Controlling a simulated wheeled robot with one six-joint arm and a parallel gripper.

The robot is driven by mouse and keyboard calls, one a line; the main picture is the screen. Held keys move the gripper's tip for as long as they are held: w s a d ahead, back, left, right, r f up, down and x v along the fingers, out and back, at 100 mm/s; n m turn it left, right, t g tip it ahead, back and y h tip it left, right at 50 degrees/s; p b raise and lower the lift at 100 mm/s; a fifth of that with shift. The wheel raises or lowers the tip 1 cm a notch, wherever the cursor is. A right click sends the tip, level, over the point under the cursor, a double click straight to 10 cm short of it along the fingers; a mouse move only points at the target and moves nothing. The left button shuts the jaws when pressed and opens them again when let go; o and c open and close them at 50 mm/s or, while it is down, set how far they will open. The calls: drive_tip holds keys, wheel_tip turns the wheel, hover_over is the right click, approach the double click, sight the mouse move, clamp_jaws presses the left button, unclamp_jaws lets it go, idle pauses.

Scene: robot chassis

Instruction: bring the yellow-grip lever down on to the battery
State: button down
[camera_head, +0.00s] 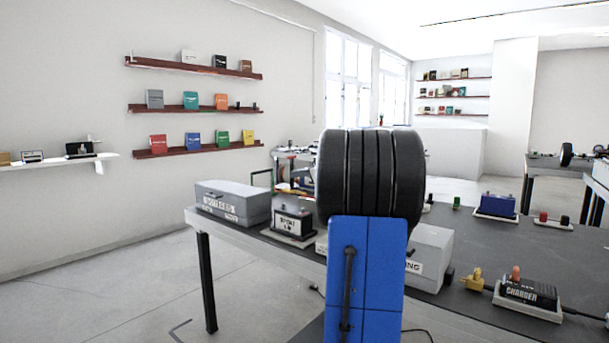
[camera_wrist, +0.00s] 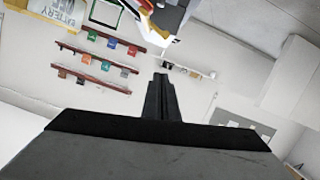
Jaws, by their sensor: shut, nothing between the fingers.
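My gripper (camera_wrist: 162,80) is shut and empty in the wrist view, its dark fingers together with the wall behind them. A pale panel with BATTERY lettering (camera_wrist: 65,12) is cut off at the top left of that view, with a little yellow at its corner. I cannot tell whether that yellow is the lever's grip. A blue, white and dark part (camera_wrist: 168,18) hangs into the top middle, apart from the fingertips. In the head view my gripper does not show. A large black ribbed shape over a blue panel blocks the middle, and I cannot make out the lever there.
The dark table (camera_head: 460,230) holds a grey box (camera_head: 233,202), a black labelled block (camera_head: 292,221), a charger (camera_head: 528,296) and a blue block (camera_head: 497,205). Shelves with coloured boxes (camera_head: 192,105) hang on the left wall. The floor at left is clear.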

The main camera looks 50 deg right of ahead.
drive_tip(key=w+f, duration=0.4)
drive_tip(key=f, duration=0.1)
drive_tip(key=shift+w+d, duration=0.25)
drive_tip(key=shift+d, duration=0.15)
wheel_tip(320, 180, down, 7)
drive_tip(key=a, duration=0.2)
drive_tip(key=shift+s+r, duration=0.15)
drive_tip(key=shift+a, duration=0.1)
